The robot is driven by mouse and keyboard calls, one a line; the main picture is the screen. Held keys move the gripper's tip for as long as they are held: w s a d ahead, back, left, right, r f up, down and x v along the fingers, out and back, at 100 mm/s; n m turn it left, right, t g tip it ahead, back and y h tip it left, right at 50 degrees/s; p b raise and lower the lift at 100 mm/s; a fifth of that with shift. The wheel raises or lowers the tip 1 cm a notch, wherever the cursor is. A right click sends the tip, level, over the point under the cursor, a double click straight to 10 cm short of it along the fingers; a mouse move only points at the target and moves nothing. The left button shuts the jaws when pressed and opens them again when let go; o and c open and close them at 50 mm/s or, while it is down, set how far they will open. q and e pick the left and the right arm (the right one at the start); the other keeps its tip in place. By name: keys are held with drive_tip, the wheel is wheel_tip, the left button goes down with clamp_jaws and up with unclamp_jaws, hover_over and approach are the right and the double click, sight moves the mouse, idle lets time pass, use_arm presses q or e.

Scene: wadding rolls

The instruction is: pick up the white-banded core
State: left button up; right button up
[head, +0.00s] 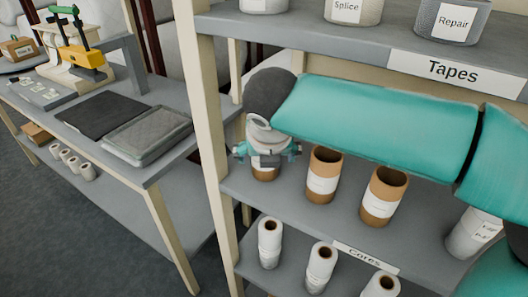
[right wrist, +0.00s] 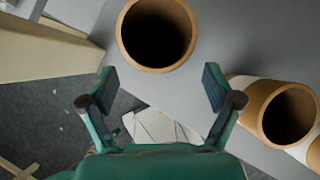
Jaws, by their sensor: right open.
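Several brown cardboard cores with white bands stand upright on the middle shelf. The leftmost core (head: 265,172) is partly hidden behind my right gripper (head: 267,152). The middle core (head: 323,178) and the right core (head: 383,196) stand to its right in the head view. In the right wrist view, my right gripper (right wrist: 160,88) is open and empty. An open-topped core (right wrist: 157,68) lies ahead of the gap between the fingers, with its band not showing there. Another core (right wrist: 240,88) with a white band is at the right. My left gripper is not in view.
The shelf upright (head: 205,120) stands close to the left of my right gripper. The upper shelf bears a Tapes label (head: 453,70) and several rolls. White rolls (head: 321,268) stand on the lower shelf, below the Cores label (head: 365,258). A workbench (head: 165,168) is at the left.

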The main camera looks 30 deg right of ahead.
drive_tip(key=shift+w+d, duration=0.2)
drive_tip(key=shift+w, duration=0.25)
drive_tip(key=shift+w+d+p, duration=0.15)
drive_tip(key=shift+w+d, duration=0.15)
drive_tip(key=shift+w, duration=0.3)
drive_tip(key=shift+w+d+p, duration=0.15)
drive_tip(key=shift+w+d, duration=0.15)
drive_tip(key=shift+w, duration=0.3)
drive_tip(key=shift+x, duration=1.5)
drive_tip(key=c, duration=1.2)
